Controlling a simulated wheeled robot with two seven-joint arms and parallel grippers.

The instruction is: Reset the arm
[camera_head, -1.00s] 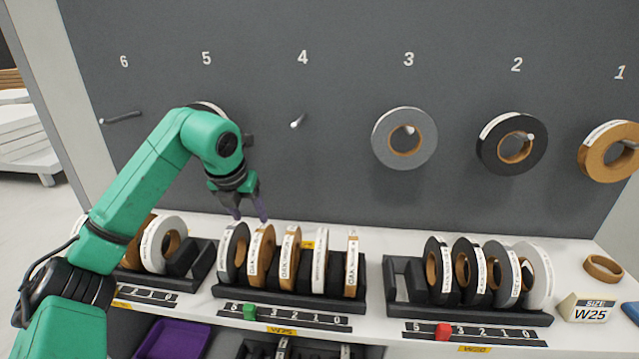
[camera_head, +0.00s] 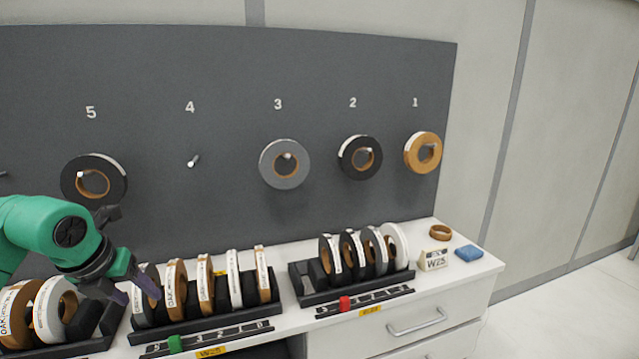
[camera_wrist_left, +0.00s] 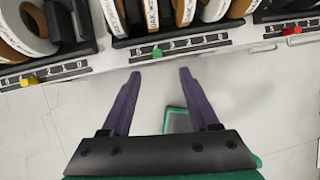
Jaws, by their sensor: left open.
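My left gripper (camera_head: 138,288) reaches in from the left in the head view, on a green arm, in front of the left part of the middle rack. In the left wrist view its two purple fingers (camera_wrist_left: 155,85) are spread apart with nothing between them, only pale floor and a shelf edge beyond. It looks empty and apart from the rolls. My right gripper is in neither view.
A grey board (camera_head: 230,130) holds rolls on pegs 5, 3, 2 and 1; peg 4 (camera_head: 194,160) is bare. Below, racks of edge-banding rolls (camera_head: 205,285) line the white counter (camera_head: 470,262).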

